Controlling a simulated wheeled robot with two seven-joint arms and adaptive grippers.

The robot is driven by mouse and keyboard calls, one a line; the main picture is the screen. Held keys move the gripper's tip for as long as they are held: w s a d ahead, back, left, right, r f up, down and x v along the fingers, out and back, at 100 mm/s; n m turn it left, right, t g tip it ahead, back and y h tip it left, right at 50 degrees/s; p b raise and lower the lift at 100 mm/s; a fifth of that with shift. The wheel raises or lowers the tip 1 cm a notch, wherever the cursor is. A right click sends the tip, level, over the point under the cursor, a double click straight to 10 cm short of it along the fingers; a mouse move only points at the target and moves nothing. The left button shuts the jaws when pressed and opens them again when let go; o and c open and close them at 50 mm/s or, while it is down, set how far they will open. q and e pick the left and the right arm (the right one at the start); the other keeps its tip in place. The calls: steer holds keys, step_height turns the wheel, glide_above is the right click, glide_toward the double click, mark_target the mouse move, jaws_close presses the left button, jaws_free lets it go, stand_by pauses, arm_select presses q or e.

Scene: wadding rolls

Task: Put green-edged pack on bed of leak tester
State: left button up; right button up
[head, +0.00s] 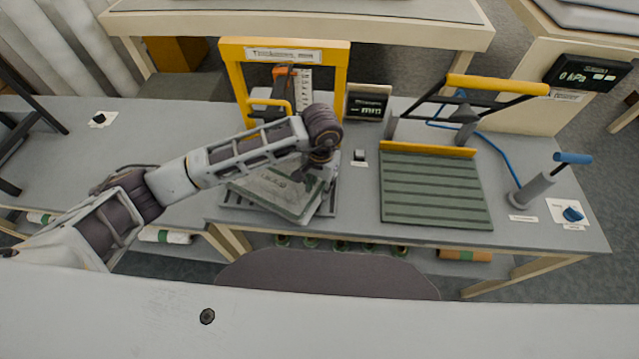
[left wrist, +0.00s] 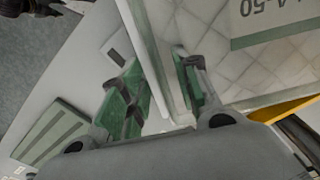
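The green-edged pack (head: 272,190) is a flat, pale quilted pad with a green label. It lies over the thickness gauge's plate (head: 233,205), turned askew, its front corner past the plate's front edge; whether it touches the plate is unclear. In the left wrist view the pack (left wrist: 275,65) fills the upper right, and its side edge runs between my fingers. My left gripper (head: 318,180) is at its right side, its green-padded fingers (left wrist: 165,88) appearing closed on that edge. The leak tester's ribbed green bed (head: 432,190) is bare, to the right. My right gripper is not in view.
The yellow gauge frame (head: 342,80) stands behind the pack. The leak tester's raised bar (head: 497,86) is behind its bed, and a pump with a blue handle (head: 533,188) is to the right.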

arm_select(q)
steer(key=shift+r, duration=0.15)
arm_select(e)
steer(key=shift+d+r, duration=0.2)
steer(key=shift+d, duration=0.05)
arm_select(q)
step_height(320, 180, up, 12)
steer(key=b, duration=0.2)
steer(key=shift+d, duration=0.15)
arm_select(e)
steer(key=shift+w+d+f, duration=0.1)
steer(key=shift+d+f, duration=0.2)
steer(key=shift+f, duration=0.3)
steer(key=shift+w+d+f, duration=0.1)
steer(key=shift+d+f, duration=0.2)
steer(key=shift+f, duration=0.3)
arm_select(q)
steer(key=shift+c, duration=0.5)
